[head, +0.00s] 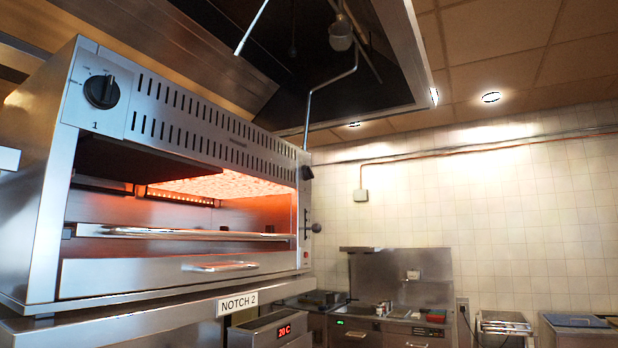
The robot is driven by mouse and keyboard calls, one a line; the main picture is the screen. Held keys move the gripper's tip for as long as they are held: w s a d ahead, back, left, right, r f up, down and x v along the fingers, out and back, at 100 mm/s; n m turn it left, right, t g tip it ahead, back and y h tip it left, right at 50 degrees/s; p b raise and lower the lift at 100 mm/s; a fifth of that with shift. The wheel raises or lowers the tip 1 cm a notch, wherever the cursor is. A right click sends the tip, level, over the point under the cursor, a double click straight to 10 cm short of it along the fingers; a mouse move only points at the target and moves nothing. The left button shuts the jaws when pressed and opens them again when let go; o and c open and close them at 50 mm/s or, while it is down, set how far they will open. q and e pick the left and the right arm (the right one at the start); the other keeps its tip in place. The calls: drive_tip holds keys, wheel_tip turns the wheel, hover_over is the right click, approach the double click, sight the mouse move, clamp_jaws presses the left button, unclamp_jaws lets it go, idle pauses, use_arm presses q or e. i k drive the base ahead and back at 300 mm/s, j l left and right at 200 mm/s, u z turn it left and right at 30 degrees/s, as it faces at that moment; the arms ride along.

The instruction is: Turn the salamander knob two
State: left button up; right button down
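The salamander (180,135) is a steel grill in the left half of the head view. A black round knob (102,91) sits on its upper left front panel above the label "1". A second small dark knob (307,172) shows edge-on at the far right end of the front; its label and pointer cannot be read. The inside glows orange toward the right (225,187), while the left part is dark. Neither of my grippers is in view.
A hood (330,60) hangs above. Counters with equipment (400,300) stand farther back.

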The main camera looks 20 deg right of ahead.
sight(307, 174)
drive_tip(key=i+l+z, duration=0.1)
drive_tip(key=z, duration=0.25)
drive_tip(key=i+l+z, duration=0.1)
drive_tip(key=l+z, duration=0.3)
drive_tip(key=j, duration=0.1)
